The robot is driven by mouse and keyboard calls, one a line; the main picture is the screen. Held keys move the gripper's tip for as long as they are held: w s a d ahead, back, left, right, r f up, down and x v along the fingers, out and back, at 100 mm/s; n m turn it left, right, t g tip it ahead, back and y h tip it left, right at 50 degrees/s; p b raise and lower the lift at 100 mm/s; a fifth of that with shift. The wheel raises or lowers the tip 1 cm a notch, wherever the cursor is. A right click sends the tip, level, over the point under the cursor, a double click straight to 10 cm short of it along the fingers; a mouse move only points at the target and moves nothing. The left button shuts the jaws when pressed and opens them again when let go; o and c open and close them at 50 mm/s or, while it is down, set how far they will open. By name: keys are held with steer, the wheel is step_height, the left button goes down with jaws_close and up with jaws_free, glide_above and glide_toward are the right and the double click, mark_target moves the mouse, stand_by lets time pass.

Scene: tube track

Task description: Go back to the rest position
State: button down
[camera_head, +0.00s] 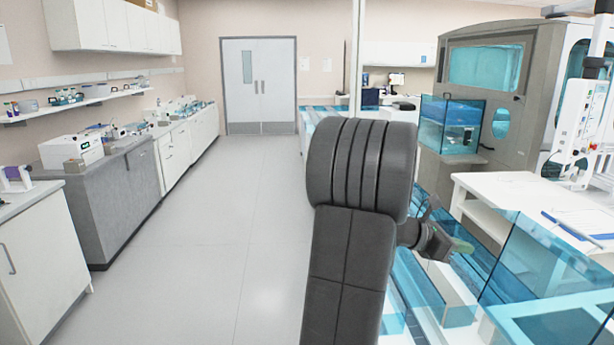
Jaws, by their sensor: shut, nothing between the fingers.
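My dark grey arm fills the middle of the view and hides part of what lies behind it. My gripper (460,246) shows small at the right of the arm, pointing right, over the blue see-through track area. It is shut with nothing seen in it. The clear blue-walled track (540,262) runs along the lower right, partly hidden by my arm.
Grey and white counters (110,190) with lab instruments line the left wall. The floor (220,230) between them and my arm is clear up to the grey double door (259,85). A white table (530,190) and a large grey machine (480,110) stand at right.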

steer(key=s+a+f+h+b, duration=0.1)
steer(key=a+f+h+b, duration=0.1)
steer(key=a+f+b, duration=0.8)
step_height(320, 180, down, 3)
steer(key=shift+a+f+h+b, duration=0.15)
steer(key=shift+a+h+b, duration=0.25)
steer(key=shift+a, duration=0.7)
steer(key=shift+s, duration=0.15)
